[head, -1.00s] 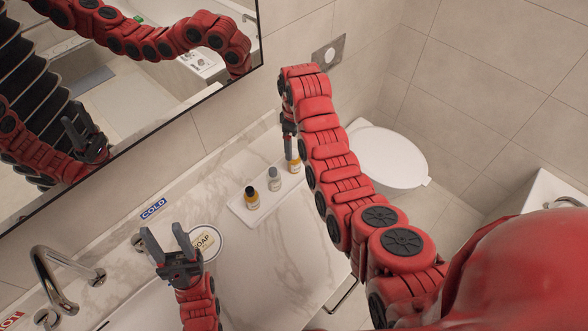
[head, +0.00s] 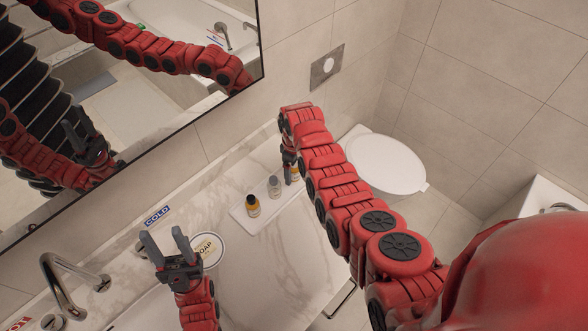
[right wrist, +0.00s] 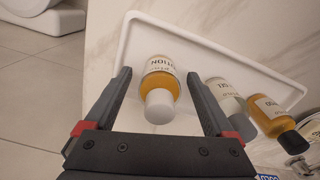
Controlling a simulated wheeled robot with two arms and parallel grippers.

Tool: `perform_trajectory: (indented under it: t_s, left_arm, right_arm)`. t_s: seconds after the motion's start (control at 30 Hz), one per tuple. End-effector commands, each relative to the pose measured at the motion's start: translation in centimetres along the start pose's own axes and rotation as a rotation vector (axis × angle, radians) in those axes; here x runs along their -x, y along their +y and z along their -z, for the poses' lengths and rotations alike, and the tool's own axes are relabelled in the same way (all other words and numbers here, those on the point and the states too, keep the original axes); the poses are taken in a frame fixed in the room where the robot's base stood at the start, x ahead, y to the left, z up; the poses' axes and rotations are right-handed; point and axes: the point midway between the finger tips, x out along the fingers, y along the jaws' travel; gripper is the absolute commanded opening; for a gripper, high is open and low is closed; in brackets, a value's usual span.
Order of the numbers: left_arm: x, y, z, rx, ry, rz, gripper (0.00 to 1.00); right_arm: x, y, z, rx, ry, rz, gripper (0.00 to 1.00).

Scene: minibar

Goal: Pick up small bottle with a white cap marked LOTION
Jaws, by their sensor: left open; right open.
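The lotion bottle (right wrist: 161,82) has amber contents, a white cap and a label reading LOTION. In the right wrist view it stands on a white tray (right wrist: 262,72), between the spread fingers of my right gripper (right wrist: 160,100), with a gap on each side. In the head view the bottle (head: 295,174) is partly hidden by my right gripper (head: 289,168). My left gripper (head: 167,242) is open and empty above the counter, beside the soap dish.
A clear bottle with a grey cap (head: 274,187) and an amber bottle with a black cap (head: 253,205) share the tray. A round soap dish (head: 209,249), a tap (head: 62,285) and a mirror stand left. The toilet (head: 385,165) is beyond the counter.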

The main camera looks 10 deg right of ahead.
Motion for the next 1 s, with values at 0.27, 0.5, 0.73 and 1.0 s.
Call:
perform_trajectory:
  t_s: [0.27,0.5,0.73,1.0]
  left_arm:
    - [0.02,0.00,0.00,0.000,0.000,0.000,0.50]
    - [0.03,0.00,0.00,0.000,0.000,0.000,0.50]
    - [0.02,0.00,0.00,0.000,0.000,0.000,0.50]
    - [0.25,0.01,-0.04,0.000,0.000,0.000,0.50]
  right_arm:
    - [0.04,0.04,0.02,0.000,0.001,-0.001,0.60]
    - [0.05,0.05,0.03,0.000,0.001,-0.001,0.17]
    - [0.06,0.05,0.03,0.000,0.001,-0.001,0.00]
    - [0.26,0.12,0.10,0.000,0.003,-0.003,0.00]
